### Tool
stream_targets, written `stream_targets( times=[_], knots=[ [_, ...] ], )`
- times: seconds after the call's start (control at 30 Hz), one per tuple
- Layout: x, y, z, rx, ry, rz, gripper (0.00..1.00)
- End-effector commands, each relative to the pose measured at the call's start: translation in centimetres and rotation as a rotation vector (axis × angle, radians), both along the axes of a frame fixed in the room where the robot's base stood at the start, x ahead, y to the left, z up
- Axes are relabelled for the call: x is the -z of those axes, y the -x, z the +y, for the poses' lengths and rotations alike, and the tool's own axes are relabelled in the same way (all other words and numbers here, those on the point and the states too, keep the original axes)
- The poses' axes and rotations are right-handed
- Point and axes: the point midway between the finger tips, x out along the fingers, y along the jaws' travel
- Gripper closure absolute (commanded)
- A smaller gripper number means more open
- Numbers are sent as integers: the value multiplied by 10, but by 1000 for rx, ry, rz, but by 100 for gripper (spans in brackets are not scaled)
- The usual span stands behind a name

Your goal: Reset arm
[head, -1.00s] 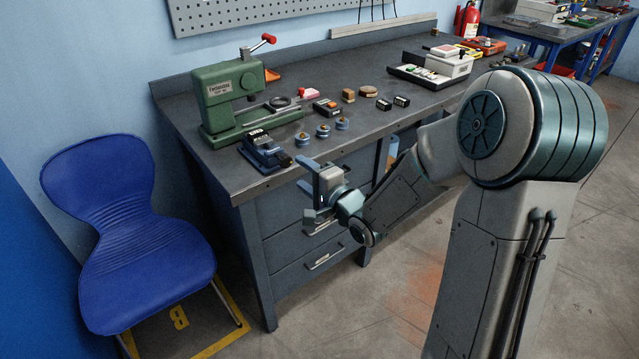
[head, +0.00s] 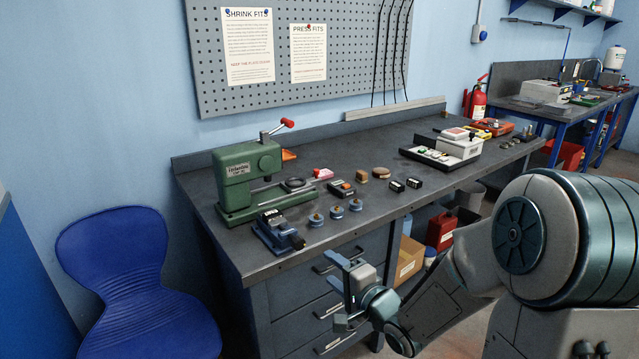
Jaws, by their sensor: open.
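My gripper (head: 342,293) is in front of the dark workbench (head: 290,262), just off its front edge and beside the drawers. Its two fingers stand apart and nothing shows between them. My arm is bent, with the elbow at the right of the picture. On the bench near the gripper are a dark blue vise (head: 278,232) and several small blue round pieces with brass tops (head: 336,212). A green press (head: 247,180) with a red-knobbed lever stands behind them.
A blue chair (head: 140,285) stands left of the bench. A grey-white instrument with a tray (head: 460,146) sits at the bench's far right. Small blocks (head: 397,186) lie mid-bench. A cardboard box (head: 408,259) and a red can (head: 441,229) are under the bench. A fire extinguisher (head: 476,102) hangs behind.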

Motion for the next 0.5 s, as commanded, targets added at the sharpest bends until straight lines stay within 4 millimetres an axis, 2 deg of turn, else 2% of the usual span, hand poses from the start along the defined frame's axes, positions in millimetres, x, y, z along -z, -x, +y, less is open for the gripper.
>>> stream_targets(
  times=[0.13,0.27,0.37,0.5],
  knots=[
    [-4,-1,-15,55,257,12,48],
    [-7,4,-40,102,546,57,48],
    [-13,15,-60,117,745,110,48],
    [-25,39,-84,99,982,204,48]
  ],
)
